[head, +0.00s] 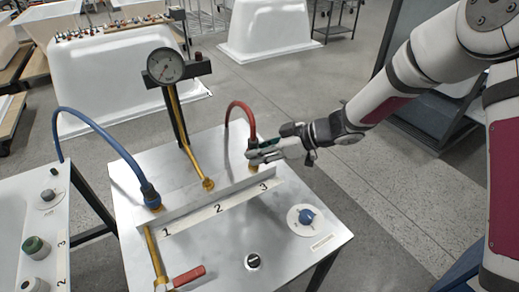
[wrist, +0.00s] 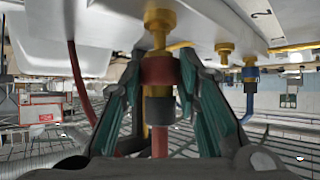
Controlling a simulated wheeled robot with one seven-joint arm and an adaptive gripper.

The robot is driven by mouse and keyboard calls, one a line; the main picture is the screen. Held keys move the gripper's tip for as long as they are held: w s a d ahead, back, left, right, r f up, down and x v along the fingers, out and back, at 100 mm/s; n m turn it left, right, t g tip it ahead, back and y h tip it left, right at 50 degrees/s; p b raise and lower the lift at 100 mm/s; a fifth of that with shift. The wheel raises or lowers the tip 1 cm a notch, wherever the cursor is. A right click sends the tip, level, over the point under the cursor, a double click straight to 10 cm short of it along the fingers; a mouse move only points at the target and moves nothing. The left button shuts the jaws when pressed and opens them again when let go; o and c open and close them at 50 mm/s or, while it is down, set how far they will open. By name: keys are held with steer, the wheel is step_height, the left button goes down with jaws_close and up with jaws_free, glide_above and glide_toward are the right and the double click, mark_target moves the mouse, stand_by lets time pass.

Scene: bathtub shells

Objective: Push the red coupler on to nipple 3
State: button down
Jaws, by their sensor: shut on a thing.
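The red coupler (wrist: 158,70) is a red collar with a dark end, on a red hose (head: 240,105). In the wrist view it sits between the fingers of my gripper (wrist: 160,85), which is shut on it. My gripper (head: 257,152) reaches in from the right in the head view and partly hides the coupler. Nipple 3 (wrist: 159,22) is brass and stands on the panel in line with the coupler. The collar meets its brass stem; how deep it sits cannot be told. The label 3 (head: 263,187) is in front of this spot.
A blue coupler (head: 150,196) with a blue hose is on nipple 1. Brass nipple 2 (head: 208,183) stands between. A pressure gauge (head: 165,66) rises behind. A blue knob (head: 306,216) and red-handled lever (head: 188,276) are on the bench top (head: 215,245).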

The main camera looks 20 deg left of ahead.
steer(key=shift+f+b, duration=0.4)
steer(key=shift+f, duration=0.6)
steer(key=c, duration=1.1)
jaws_free()
steer(key=shift+d, duration=0.1)
steer(key=v, duration=1.2)
